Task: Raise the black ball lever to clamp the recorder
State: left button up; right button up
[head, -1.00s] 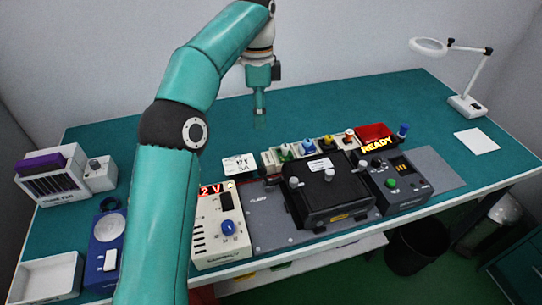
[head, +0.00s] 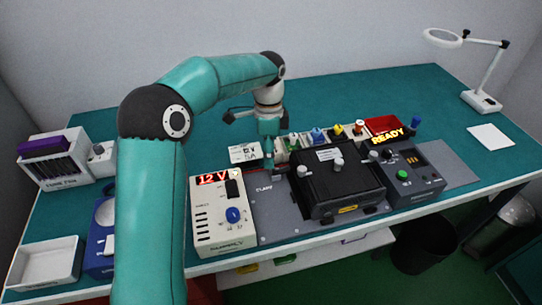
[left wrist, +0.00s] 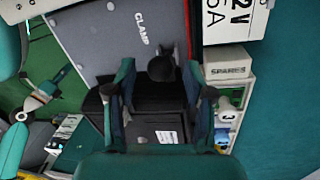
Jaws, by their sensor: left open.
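The black recorder (head: 337,182) sits on a grey plate (head: 268,222) in the head view; its dark body also shows in the left wrist view (left wrist: 146,131). The black ball (left wrist: 161,68) of the lever appears between the fingertips in the left wrist view, beside the CLAMP lettering. Contact cannot be told. In the head view the lever is hard to make out near the gripper. My left gripper (head: 277,168) is open and points down at the recorder's left rear side; its two fingers (left wrist: 160,78) frame the ball. My right gripper is out of view.
A cream supply unit (head: 222,215) reading 12 V stands left of the plate. A grey unit (head: 408,178) with a READY sign stands right of the recorder. The rear table is clear.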

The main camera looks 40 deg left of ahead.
pick_arm(q)
jog(key=shift+s+f, duration=0.1)
jog(key=shift+f, duration=0.3)
jog(key=shift+c, duration=0.3)
grip_shut()
